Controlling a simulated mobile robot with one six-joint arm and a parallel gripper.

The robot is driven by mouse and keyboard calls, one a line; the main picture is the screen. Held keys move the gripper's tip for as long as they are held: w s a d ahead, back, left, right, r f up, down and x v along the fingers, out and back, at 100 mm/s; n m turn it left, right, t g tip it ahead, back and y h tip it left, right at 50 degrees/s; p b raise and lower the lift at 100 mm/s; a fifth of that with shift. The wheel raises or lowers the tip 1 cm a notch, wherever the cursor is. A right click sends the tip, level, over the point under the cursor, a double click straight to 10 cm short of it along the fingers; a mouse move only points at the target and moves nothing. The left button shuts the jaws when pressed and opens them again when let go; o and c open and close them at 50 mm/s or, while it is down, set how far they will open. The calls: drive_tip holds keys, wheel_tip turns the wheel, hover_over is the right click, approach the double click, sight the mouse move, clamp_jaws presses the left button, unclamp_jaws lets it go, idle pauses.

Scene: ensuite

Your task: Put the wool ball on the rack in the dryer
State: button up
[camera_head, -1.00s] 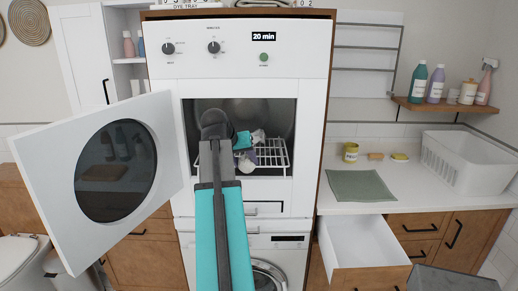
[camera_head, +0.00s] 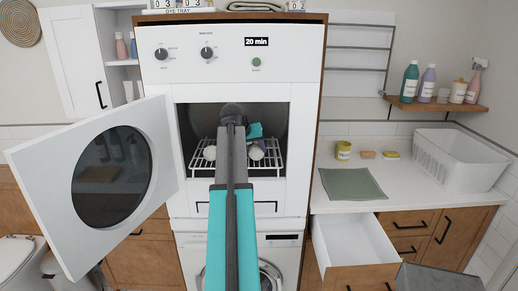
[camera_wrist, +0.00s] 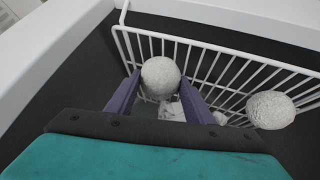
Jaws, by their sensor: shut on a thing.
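A whitish, rough wool ball (camera_wrist: 160,77) sits between the purple fingers of my gripper (camera_wrist: 158,98) in the wrist view. The white wire rack (camera_head: 200,170) is inside the dryer and also shows in the wrist view (camera_wrist: 205,68). The ball is over or at the rack near one end; I cannot tell whether it touches the wires.
The round-windowed dryer door (camera_head: 165,170) stands open to the left. The dryer opening's frame is close around my arm. A drawer (camera_head: 345,245) below is open.

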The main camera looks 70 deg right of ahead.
sight(259, 149)
drive_tip(key=shift+s+d+r+p, duration=0.15)
drive_tip(key=shift+d+p, duration=0.65)
drive_tip(key=shift+d, duration=1.25)
drive_tip(key=shift+a+f, duration=0.15)
drive_tip(key=shift+f, duration=0.25)
drive_tip(key=shift+f+p, duration=0.35)
drive_tip(key=shift+f, duration=0.15)
drive_tip(key=shift+f, duration=0.15)
drive_tip(key=o, duration=1)
